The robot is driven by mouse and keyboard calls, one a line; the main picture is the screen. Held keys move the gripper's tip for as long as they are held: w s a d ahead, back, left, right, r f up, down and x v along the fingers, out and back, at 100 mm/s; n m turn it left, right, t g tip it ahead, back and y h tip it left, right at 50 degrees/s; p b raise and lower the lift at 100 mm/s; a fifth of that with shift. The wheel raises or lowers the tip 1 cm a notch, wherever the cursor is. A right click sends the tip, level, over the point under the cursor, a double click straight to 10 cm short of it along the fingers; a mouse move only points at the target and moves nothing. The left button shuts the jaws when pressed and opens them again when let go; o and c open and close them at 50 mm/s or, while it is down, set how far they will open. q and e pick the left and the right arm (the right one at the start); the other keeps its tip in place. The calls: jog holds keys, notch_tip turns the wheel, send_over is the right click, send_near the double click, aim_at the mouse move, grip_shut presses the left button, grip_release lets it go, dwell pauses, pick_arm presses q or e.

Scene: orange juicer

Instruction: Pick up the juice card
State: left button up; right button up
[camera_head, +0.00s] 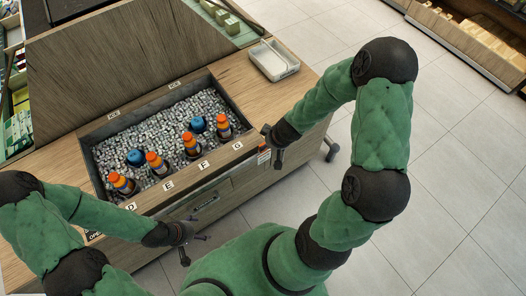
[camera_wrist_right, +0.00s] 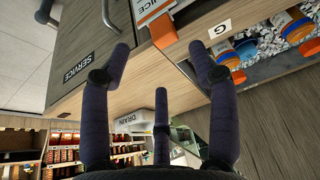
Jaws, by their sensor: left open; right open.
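The juice card (camera_wrist_right: 152,10), white with dark lettering and an orange part, is at the top of the right wrist view, cut off by the picture's edge. In the head view a small white and orange patch (camera_head: 264,156) shows on the front corner of the wooden counter. My right gripper (camera_wrist_right: 160,62) is open and empty, its dark fingers spread just short of the card. In the head view my right gripper (camera_head: 279,150) is beside that corner, partly hard to make out. My left gripper (camera_head: 196,233) is open and empty in front of the counter's drawer front.
A bin (camera_head: 101,131) of grey pebble-like pieces in the counter holds several orange-capped bottles (camera_head: 190,146) and blue round things. Letter labels line its front edge. A white tray (camera_head: 273,61) sits at the back right. Open tiled floor (camera_head: 463,160) lies to the right.

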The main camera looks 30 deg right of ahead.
jog(key=b, duration=0.3)
send_over(263, 153)
jog(key=s+d, duration=0.2)
notch_tip(263, 153, down, 5)
jog(key=shift+w+a+f+b, duration=0.25)
jog(key=shift+w+f+b, duration=0.3)
jog(key=shift+f, duration=0.2)
jog(key=shift+w+a+f+b, duration=0.2)
jog(key=shift+w+f+b, duration=0.2)
jog(key=shift+f+b, duration=0.35)
jog(key=shift+w+a+f+b, duration=0.25)
jog(key=shift+w+f+b, duration=0.3)
jog(key=shift+f, duration=0.2)
jog(key=c, duration=1)
